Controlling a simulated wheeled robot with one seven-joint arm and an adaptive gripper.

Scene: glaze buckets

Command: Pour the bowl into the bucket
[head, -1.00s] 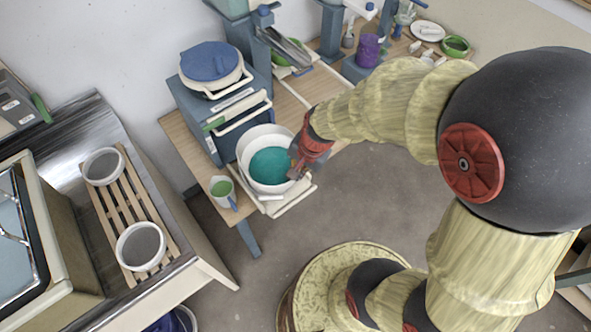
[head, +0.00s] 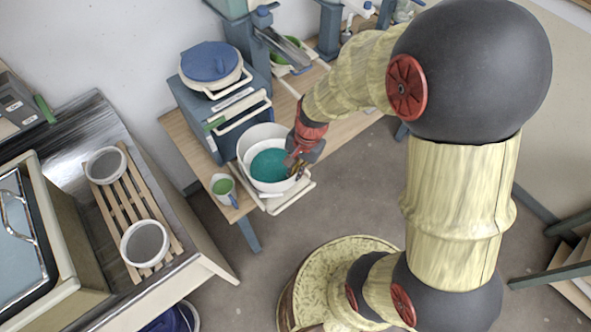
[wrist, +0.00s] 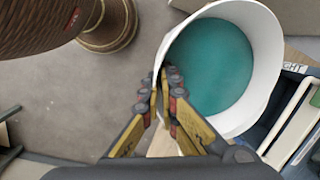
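A white bowl (head: 247,172) holding teal glaze (head: 270,165) is at the front of the bench. A larger white rim, which looks like the bucket (head: 262,132), shows just behind it; their overlap hides how they meet. My gripper (head: 293,168) is at the bowl's right rim in the head view. In the wrist view my gripper (wrist: 162,88) has its fingers close together over the near left rim of the bowl (wrist: 262,50), apparently shut on it. The bowl looks close to level, with the teal glaze inside. The wrist view shows no separate bucket.
A mug (head: 223,187) with green contents stands left of the bowl, near the bench edge. A blue-lidded pot (head: 210,62) sits on a blue box behind. Two grey-filled pots (head: 144,244) stand on a slatted rack at left. The floor to the right is open.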

